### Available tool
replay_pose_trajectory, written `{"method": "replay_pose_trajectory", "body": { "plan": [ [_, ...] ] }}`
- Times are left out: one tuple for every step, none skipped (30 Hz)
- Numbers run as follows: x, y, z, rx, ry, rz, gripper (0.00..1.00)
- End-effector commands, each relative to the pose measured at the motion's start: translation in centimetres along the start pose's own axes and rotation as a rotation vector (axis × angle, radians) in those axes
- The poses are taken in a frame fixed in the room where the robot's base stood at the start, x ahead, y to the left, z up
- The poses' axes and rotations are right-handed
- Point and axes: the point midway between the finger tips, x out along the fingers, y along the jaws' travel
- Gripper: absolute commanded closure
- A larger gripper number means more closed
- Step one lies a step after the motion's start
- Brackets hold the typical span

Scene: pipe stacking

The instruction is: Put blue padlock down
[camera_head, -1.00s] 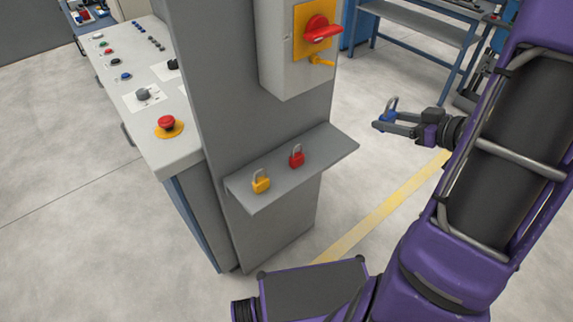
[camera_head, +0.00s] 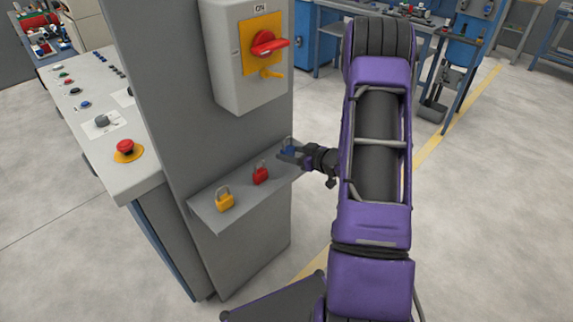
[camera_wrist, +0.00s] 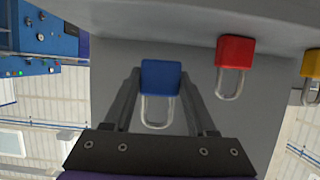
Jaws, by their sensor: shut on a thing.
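The blue padlock (camera_head: 288,148) is between the fingers of my gripper (camera_head: 290,154), at the right end of the grey shelf (camera_head: 240,190). In the wrist view the blue padlock (camera_wrist: 160,78) sits between the two fingertips, shackle toward the gripper's base. My gripper (camera_wrist: 160,88) is shut on it. The red padlock (camera_head: 260,173) stands on the shelf to its left, and the yellow padlock (camera_head: 224,199) further left. I cannot tell whether the blue padlock's underside touches the shelf.
A switch box (camera_head: 245,55) with a red rotary handle (camera_head: 268,43) is on the grey post above the shelf. A control desk (camera_head: 90,110) with a red emergency button stands at the left. Open floor lies to the right.

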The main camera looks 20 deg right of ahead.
Motion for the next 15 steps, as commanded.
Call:
{"method": "replay_pose_trajectory", "body": {
  "plan": [
    [0.1,0.0,0.3,0.0,0.0,0.0,1.0],
    [0.3,0.0,0.6,0.001,0.0,0.0,1.0],
    [0.4,0.0,1.1,0.001,-0.001,0.0,1.0],
    [0.6,0.0,1.5,0.001,-0.001,0.0,1.0],
    [0.8,0.0,1.9,0.001,0.0,0.0,1.0],
    [1.0,0.0,2.5,0.001,-0.001,-0.001,1.0],
    [1.2,0.0,2.9,0.001,0.0,-0.001,1.0],
    [1.3,0.0,3.2,0.001,0.0,-0.001,1.0],
    [1.4,0.0,3.4,0.001,0.001,-0.001,1.0],
    [1.4,0.0,3.5,0.0,0.001,-0.001,1.0],
    [1.4,0.0,3.4,-0.001,0.002,0.0,1.0],
    [1.4,0.0,3.4,-0.002,0.002,0.0,1.0],
    [1.4,0.0,3.4,-0.002,0.002,0.0,1.0],
    [1.4,0.0,3.4,-0.002,0.002,0.0,1.0],
    [1.4,0.0,3.4,-0.001,0.002,0.0,1.0]
  ]
}}
